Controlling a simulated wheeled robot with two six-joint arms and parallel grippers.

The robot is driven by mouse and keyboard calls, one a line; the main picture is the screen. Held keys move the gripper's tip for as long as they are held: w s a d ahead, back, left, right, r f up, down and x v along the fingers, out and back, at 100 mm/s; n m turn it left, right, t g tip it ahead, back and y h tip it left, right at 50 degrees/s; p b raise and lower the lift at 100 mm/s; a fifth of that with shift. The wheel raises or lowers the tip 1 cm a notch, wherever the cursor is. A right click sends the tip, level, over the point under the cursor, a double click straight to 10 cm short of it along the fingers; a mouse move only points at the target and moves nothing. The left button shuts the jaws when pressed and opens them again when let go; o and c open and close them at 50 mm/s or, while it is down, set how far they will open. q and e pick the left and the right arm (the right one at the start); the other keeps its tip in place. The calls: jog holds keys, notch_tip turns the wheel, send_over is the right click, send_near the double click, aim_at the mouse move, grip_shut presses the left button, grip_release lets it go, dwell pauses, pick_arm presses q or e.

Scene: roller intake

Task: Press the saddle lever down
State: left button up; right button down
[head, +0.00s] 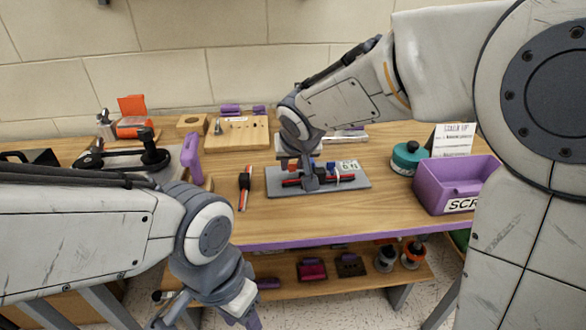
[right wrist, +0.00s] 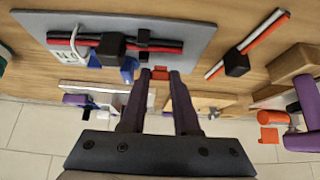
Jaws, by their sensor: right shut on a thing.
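The grey base plate (head: 357,182) lies on the bench in the head view and carries a black-and-red bundle (head: 346,177). In the right wrist view the plate (right wrist: 190,35) shows black blocks (right wrist: 111,44) over the bundle and blue pieces beside them. My right gripper (head: 310,180) is over the middle of the plate. In its wrist view the fingertips (right wrist: 160,72) are close together on a small red piece, which looks like the saddle lever. The lever's joint is hidden. My left gripper (head: 225,318) hangs low at the bottom edge, its fingers mostly cut off.
A purple bin (head: 440,198) and a teal round container (head: 407,158) stand right of the plate. A wooden block with holes (head: 240,136) is behind. The bench front between strip and bin is clear.

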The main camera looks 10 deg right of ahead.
jog(key=shift+r, duration=0.1)
jog(key=c, duration=0.6)
grip_release()
jog(key=shift+c, duration=0.2)
jog(key=p+v, duration=0.2)
jog(key=v, duration=0.8)
jog(key=shift+s+r, duration=0.15)
jog(key=shift+s, duration=0.05)
